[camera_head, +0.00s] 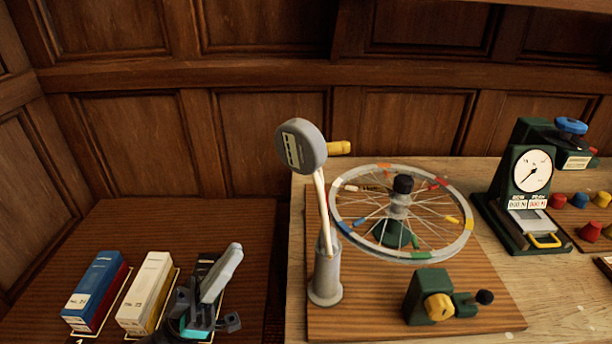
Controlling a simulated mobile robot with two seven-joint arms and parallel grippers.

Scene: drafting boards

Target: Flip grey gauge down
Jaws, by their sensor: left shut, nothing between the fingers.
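The grey gauge (299,146) is a round grey head with a pale display face, in the upper middle of the head view. It stands raised on a thin white arm (323,210) above a grey post (326,272), with a yellow handle (339,148) sticking out to its right. My left gripper (205,320) is at the lower left, dark with a teal patch, low over the brown surface and well apart from the gauge. It is shut and empty. My right gripper is not in view.
A spoked wheel (345,225) with coloured rim marks stands right of the post. A green block with a yellow knob (438,306) is in front of it. A blue box (95,289) and a white box (147,291) stand left of my gripper. A green dial device (526,185) stands far right.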

